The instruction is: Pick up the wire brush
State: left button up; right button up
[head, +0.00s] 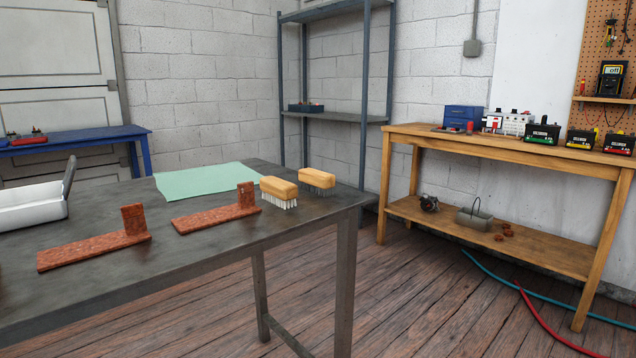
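Two brushes with wooden backs stand bristles down near the far right corner of the dark metal table (300,221). The brush with dark grey, wire-like bristles (317,181) is the farther right one and looks like the wire brush. The brush with white bristles (279,192) stands just left of it and nearer, with a small gap between them. Neither of my grippers is in view.
Two reddish-brown L-shaped pieces (95,250) (216,215) lie left of the brushes. A pale green mat (206,180) lies behind, and a white tray (33,208) sits at far left. A wooden workbench (500,143) with batteries stands right; hoses (547,325) cross the floor.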

aim_at(315, 179)
jog(key=i+l+u, duration=0.3)
jog(key=u, duration=0.15)
jog(key=i+l+u, duration=0.65)
jog(key=l+u, duration=0.25)
jog(key=k, duration=0.4)
